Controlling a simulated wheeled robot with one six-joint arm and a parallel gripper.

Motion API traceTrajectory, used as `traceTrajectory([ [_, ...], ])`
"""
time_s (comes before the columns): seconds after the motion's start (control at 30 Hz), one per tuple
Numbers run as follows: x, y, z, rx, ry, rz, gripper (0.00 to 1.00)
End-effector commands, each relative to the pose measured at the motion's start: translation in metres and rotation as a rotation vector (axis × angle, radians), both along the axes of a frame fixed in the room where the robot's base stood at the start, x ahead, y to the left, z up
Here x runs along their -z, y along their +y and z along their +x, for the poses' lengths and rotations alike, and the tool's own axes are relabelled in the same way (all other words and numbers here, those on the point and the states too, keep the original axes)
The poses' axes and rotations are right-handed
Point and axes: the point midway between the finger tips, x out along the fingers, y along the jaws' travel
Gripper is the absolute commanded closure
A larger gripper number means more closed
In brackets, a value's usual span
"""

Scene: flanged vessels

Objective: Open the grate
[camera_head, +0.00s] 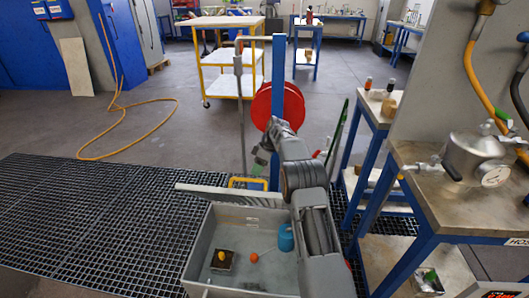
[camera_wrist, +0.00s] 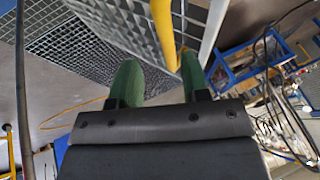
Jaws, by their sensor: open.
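Dark floor grating (camera_head: 90,220) covers the left foreground in the head view. A pale narrow bar (camera_head: 215,193), which looks like the edge of a raised grate panel, crosses the far side of a grey open box or pit (camera_head: 200,240). A yellow handle-like frame (camera_head: 262,184) stands just behind it. The wrist view shows a lighter grate panel (camera_wrist: 118,20) tilted, with the yellow bar (camera_wrist: 162,25) along it. My gripper (camera_wrist: 160,80) is open, green fingers apart; the yellow bar passes between or just beyond the fingertips. Contact cannot be told. In the head view my gripper (camera_head: 258,163) is partly hidden.
The box holds a blue container (camera_head: 286,238), an orange ball (camera_head: 254,257) and a small dark block (camera_head: 222,260). A blue post with a red reel (camera_head: 290,103) stands behind my arm. A workbench (camera_head: 440,200) with a steel vessel (camera_head: 470,158) is close on the right.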

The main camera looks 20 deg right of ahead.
Motion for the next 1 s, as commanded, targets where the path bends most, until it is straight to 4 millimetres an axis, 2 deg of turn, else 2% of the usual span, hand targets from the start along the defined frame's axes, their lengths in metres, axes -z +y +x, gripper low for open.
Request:
traceTrajectory([
  [0.03, -0.014, -0.007, 0.002, 0.002, -0.002, -0.001, 0.58],
  [0.13, -0.033, -0.017, 0.004, 0.002, -0.001, -0.001, 0.58],
  [0.37, -0.062, -0.033, 0.009, 0.002, 0.001, -0.002, 0.58],
  [0.63, -0.074, -0.041, 0.01, 0.002, 0.003, -0.001, 0.58],
  [1.0, -0.074, -0.042, 0.01, 0.002, 0.002, -0.001, 0.58],
])
